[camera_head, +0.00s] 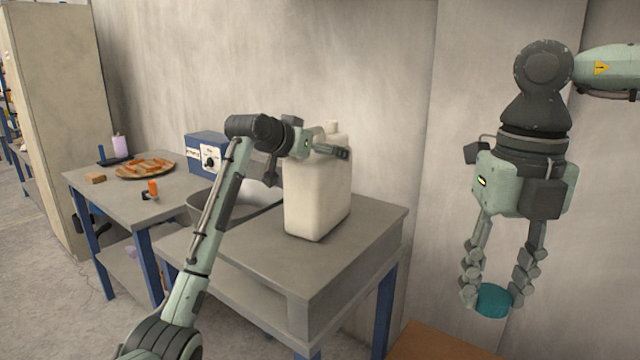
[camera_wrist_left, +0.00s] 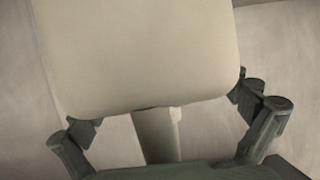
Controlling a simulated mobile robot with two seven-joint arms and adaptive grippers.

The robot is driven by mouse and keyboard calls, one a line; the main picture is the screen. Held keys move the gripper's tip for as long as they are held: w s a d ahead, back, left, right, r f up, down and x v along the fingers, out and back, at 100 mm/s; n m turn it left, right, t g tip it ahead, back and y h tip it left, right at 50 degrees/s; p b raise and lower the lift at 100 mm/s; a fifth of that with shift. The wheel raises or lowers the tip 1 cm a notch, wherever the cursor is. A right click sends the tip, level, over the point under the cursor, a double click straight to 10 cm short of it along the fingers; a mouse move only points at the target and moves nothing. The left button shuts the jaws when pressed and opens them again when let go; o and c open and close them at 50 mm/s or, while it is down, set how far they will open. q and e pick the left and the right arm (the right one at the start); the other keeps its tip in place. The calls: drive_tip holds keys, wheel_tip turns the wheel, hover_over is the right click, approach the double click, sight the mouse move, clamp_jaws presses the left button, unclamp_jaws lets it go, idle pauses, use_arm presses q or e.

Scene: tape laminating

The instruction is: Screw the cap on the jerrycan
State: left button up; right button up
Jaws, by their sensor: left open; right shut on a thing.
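The off-white jerrycan (camera_head: 318,195) stands upright near the right end of the grey table. Its narrow neck (camera_head: 332,127) sticks up at the top, with no cap on it. My left gripper (camera_head: 308,164) is open at the upper part of the jerrycan. In the left wrist view the jerrycan (camera_wrist_left: 140,50) lies between its spread fingers (camera_wrist_left: 165,115); I cannot tell whether they touch it. My right gripper (camera_head: 492,290) points down and is shut on the teal cap (camera_head: 493,301), held in the air to the right, well apart from the jerrycan.
The grey table (camera_head: 345,255) also bears a dark basin (camera_head: 205,205), partly hidden by my left arm. A blue box with a dial (camera_head: 208,153) and a round tray (camera_head: 145,169) stand further left. A brown surface (camera_head: 435,345) lies low below the cap. A wall stands behind.

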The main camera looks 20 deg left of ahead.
sight(317, 130)
idle(0.3)
use_arm(q)
drive_tip(key=c, duration=1.7)
drive_tip(key=shift+r, duration=0.15)
drive_tip(key=shift+c, duration=0.9)
drive_tip(key=shift+r, duration=0.1)
drive_tip(key=r, duration=0.4)
drive_tip(key=shift+a+r, duration=0.1)
drive_tip(key=shift+a, duration=0.25)
drive_tip(key=s+a+r+b, duration=0.1)
drive_tip(key=s+a+r, duration=0.2)
drive_tip(key=a+r, duration=0.3)
drive_tip(key=shift+s+a+r, duration=0.3)
drive_tip(key=shift+s+a, duration=0.05)
drive_tip(key=shift+a, duration=1.9)
drive_tip(key=shift+f, duration=0.1)
